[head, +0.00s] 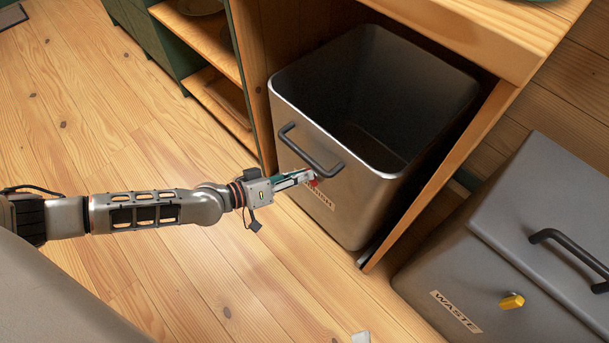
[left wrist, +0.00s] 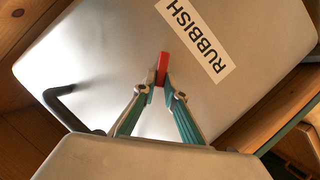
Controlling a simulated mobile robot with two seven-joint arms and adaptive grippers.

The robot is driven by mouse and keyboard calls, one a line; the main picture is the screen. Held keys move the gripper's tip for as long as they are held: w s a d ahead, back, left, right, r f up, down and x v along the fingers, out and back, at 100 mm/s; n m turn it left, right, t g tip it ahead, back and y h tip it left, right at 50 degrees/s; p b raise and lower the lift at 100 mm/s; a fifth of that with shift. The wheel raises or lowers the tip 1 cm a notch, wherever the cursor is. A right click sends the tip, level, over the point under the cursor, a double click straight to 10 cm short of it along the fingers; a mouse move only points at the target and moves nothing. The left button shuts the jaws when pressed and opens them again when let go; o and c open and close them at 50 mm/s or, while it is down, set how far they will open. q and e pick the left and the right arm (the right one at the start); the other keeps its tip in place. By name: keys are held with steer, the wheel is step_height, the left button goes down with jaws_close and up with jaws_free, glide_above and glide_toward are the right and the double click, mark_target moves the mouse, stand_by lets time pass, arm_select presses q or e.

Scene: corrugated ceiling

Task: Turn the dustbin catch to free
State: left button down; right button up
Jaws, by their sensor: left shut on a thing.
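The open grey metal dustbin (head: 300,135) labelled RUBBISH stands in a wooden cabinet bay, with a black bar handle (head: 308,150) on its front. Its red catch (head: 314,183) sits on the front face below the handle, beside the label (head: 320,200). My left gripper (head: 307,177) reaches in from the left and is shut on the red catch. In the left wrist view the fingertips (left wrist: 162,87) close on the lower end of the red catch (left wrist: 164,62), which points up in that picture. The fingers partly hide the catch in the head view. My right gripper is not in view.
A second grey bin (head: 500,240) labelled WASTE, with a closed lid, black handle and yellow catch (head: 512,301), stands at the right. Wooden shelves (head: 215,95) are at the upper left. The plank floor (head: 90,110) on the left is clear.

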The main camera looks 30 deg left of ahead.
arm_select(q)
steer(key=shift+w+a+f+n+t+h, duration=0.25)
steer(key=shift+n+h, duration=0.4)
steer(key=shift+n, duration=0.7)
steer(key=shift+s+a+f+n+t+h, duration=0.1)
steer(key=shift+s+f+n+t+h, duration=0.2)
steer(key=shift+n+h, duration=0.75)
steer(key=shift+w+a+f+n+t+h, duration=0.1)
steer(key=shift+w+f+n+t+h, duration=0.2)
steer(key=shift+n, duration=1.4)
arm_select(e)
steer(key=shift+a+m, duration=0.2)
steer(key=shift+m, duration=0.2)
arm_select(q)
steer(key=shift+s, duration=0.1)
steer(key=c, duration=2.1)
jaws_free()
steer(key=shift+f, duration=0.1)
steer(key=v, duration=1.2)
steer(key=shift+a, duration=0.1)
